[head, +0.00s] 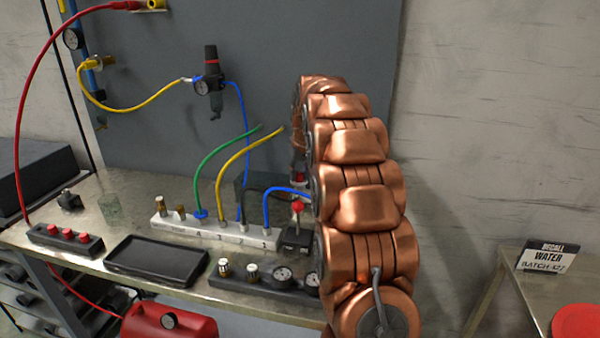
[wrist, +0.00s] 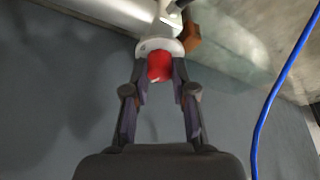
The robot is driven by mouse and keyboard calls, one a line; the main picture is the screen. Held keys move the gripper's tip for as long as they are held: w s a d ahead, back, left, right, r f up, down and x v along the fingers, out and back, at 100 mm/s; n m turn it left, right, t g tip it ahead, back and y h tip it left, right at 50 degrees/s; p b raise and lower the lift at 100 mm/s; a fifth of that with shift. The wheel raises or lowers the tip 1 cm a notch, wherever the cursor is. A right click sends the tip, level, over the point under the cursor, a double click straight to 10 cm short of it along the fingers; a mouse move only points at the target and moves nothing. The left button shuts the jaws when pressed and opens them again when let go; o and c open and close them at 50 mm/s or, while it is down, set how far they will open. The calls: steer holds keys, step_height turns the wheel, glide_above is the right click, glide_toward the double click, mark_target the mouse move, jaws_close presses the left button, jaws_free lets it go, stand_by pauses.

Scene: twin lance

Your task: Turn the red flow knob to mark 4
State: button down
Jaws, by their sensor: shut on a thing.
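The red knob (wrist: 159,67) shows in the wrist view, set on a pale round collar (wrist: 150,46) at the end of a light grey body. A small white mark shows on its near edge. My gripper (wrist: 160,85) has one finger on each side of the knob and is shut on it. I cannot read any scale numbers, so the knob's setting cannot be told. In the head view my copper arm hides most of the gripper. A small red part (head: 299,178) shows beside the arm, below the gripper.
A red-topped part (head: 297,207) stands on a black block left of my arm. A white manifold (head: 215,231) with coloured hoses, a black tray (head: 155,261) and a gauge block (head: 255,288) crowd the bench. A blue hose (wrist: 270,100) runs right of the gripper.

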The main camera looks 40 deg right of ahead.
steer(key=m+h, duration=0.1)
steer(key=m, duration=0.2)
steer(key=shift+m+g, duration=0.3)
steer(key=shift+g, duration=0.1)
steer(key=shift+m+g+h+b, duration=0.5)
steer(key=shift+m+h+b, duration=0.15)
steer(key=shift+m, duration=1.05)
steer(key=shift+a, duration=0.1)
steer(key=c, duration=1)
jaws_free()
steer(key=shift+o, duration=0.2)
steer(key=v, duration=1.2)
